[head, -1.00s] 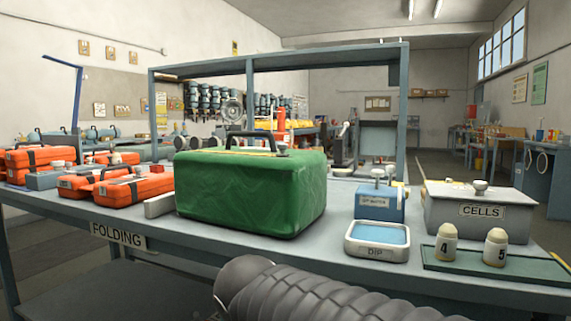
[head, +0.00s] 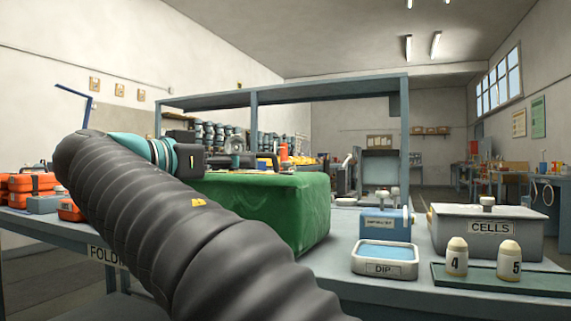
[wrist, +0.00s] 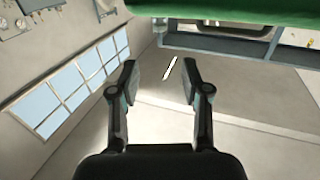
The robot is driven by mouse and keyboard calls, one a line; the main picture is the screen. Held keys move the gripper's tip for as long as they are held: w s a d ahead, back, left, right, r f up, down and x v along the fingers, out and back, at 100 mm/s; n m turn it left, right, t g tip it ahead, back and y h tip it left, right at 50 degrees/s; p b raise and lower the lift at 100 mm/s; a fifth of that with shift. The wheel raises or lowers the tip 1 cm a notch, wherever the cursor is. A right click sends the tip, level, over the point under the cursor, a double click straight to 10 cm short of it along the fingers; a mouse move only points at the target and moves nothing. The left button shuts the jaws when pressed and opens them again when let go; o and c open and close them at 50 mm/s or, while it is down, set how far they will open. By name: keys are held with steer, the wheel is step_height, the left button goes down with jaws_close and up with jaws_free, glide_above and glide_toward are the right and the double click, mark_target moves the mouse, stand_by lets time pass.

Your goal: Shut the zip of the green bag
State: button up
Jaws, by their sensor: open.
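The green bag (head: 290,215) stands on the bench in the head view, its left part hidden behind my arm. In the wrist view a green edge of the bag (wrist: 230,12) crosses the top of the picture. My gripper (wrist: 157,82) is open and empty there, its two fingers apart and clear of the bag. In the head view the fingers are hidden; the wrist end is in front of the bag's upper left.
Right of the bag stand a blue box (head: 387,223), a dip tray (head: 384,270), a grey CELLS box (head: 489,245) and two numbered bottles (head: 456,257) on a green mat. Orange cases (head: 30,183) lie at left. A blue frame (head: 331,90) rises behind the bag.

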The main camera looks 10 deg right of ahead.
mark_target(286, 164)
steer(key=x, duration=1.3)
steer(key=shift+w+d, duration=0.25)
steer(key=shift+w, duration=0.05)
jaws_close()
